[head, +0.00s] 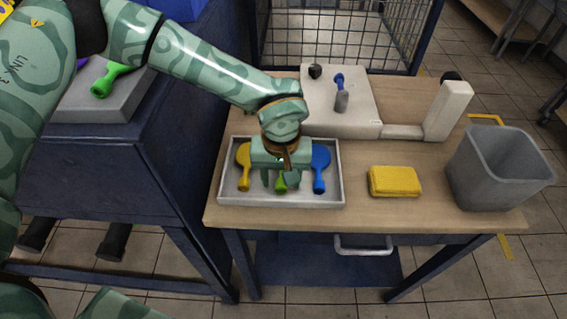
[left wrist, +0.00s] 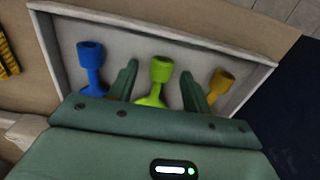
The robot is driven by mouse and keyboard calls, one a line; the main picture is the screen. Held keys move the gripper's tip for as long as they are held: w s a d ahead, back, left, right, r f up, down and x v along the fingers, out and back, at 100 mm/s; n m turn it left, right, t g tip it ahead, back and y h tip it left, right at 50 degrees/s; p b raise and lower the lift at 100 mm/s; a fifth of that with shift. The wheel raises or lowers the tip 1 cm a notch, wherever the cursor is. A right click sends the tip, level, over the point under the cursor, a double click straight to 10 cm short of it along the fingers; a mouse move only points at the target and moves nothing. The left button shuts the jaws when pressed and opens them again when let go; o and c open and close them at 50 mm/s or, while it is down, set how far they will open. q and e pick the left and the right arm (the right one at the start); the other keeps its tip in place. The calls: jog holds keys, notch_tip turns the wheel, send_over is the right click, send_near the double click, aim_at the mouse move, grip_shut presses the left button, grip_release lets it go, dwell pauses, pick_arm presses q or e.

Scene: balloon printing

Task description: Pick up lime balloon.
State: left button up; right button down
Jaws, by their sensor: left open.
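The lime balloon (head: 281,184) lies in a shallow grey tray (head: 330,203) on the wooden table, between a yellow balloon (head: 244,168) and a blue balloon (head: 320,168). My left gripper (head: 280,179) points down over the tray and hides most of the lime balloon in the head view. In the left wrist view the neck of the lime balloon (left wrist: 160,70) stands between the two open fingers (left wrist: 157,78), with a gap on each side. The blue balloon (left wrist: 91,65) and yellow balloon (left wrist: 220,84) lie outside the fingers. My right gripper is out of view.
A yellow sponge-like block (head: 394,181) and a grey bin (head: 497,168) stand right of the tray. A pale machine (head: 350,115) with a blue-topped piece (head: 340,90) is behind. A green balloon (head: 110,80) lies on a grey pad at left. Table between tray and block is clear.

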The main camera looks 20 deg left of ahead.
pick_arm(q)
jog(key=shift+f, duration=0.1)
jog(key=c, duration=0.9)
jog(key=shift+o, duration=0.2)
